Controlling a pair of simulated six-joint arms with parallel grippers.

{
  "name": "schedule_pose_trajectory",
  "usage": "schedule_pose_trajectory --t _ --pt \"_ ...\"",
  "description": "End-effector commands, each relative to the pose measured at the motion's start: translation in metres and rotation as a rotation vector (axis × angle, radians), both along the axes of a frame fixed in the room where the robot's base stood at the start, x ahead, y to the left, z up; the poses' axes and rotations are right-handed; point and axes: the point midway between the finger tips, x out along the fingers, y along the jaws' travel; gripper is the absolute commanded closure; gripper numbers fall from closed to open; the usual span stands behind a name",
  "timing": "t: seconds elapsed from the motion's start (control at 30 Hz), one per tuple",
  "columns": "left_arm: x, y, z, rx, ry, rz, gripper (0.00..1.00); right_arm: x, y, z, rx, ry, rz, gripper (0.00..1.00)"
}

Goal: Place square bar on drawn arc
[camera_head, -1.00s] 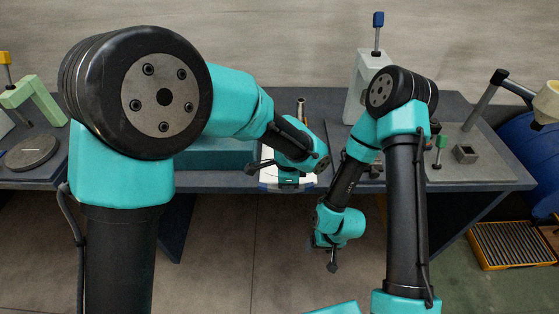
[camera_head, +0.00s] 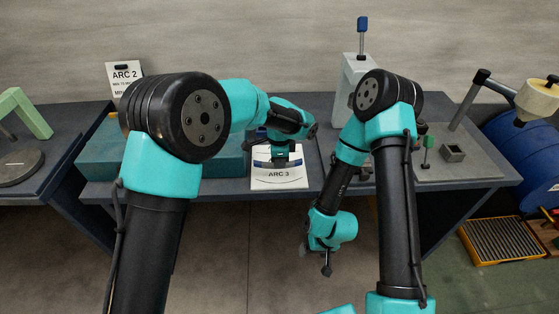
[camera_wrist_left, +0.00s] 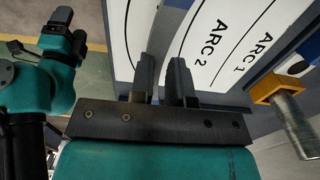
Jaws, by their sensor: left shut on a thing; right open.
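The white arc sheet (camera_head: 280,179) lies near the table's front edge; "ARC 3" and a dark curve show. In the left wrist view the sheet (camera_wrist_left: 222,42) shows "ARC 1" and "ARC 2" with dark curves. My left gripper (camera_head: 282,160) is over the sheet's far part; its two fingers (camera_wrist_left: 165,70) point at the sheet, a narrow gap between them. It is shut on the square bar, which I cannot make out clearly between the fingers. Whether the bar touches the sheet is hidden. My right gripper (camera_head: 326,268) is open and empty, hanging in front of the table.
A teal block (camera_head: 103,155) stands left of the sheet. A grey press with a blue-topped handle (camera_head: 362,24) stands behind my right arm. An orange clamp piece (camera_wrist_left: 277,87) with a metal cylinder is beside the sheet. A yellow grate (camera_head: 508,240) lies on the floor at right.

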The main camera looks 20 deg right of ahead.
Motion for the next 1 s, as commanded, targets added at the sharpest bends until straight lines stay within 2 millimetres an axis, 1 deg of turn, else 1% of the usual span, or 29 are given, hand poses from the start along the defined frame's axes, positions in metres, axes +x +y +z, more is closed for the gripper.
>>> schedule_pose_trajectory --t 0.03,0.1,0.2,0.57,0.7,0.9,1.0 --pt "0.009 -0.003 -0.002 -0.001 -0.001 0.002 1.0 0.0 0.0 0.0 0.0 0.0 0.0 0.29" --pt "0.018 -0.005 -0.002 0.0 -0.001 0.001 1.0 0.0 0.0 0.0 0.0 0.0 0.0 0.29" --pt "0.027 -0.008 -0.003 0.0 -0.001 0.001 1.0 0.0 0.0 0.0 0.0 0.0 0.0 0.29" --pt "0.029 -0.008 -0.003 0.0 0.0 0.001 1.0 0.0 0.0 0.0 0.0 0.0 0.0 0.29" --pt "0.037 -0.011 -0.004 -0.001 0.0 0.001 1.0 0.0 0.0 0.0 0.0 0.0 0.0 0.29" --pt "0.035 -0.01 -0.033 0.001 0.002 0.0 1.0 0.0 0.0 0.0 0.0 0.0 0.0 0.29" --pt "0.035 -0.01 -0.038 0.0 0.0 0.0 1.0 0.0 0.0 0.0 0.0 0.0 0.0 0.29"
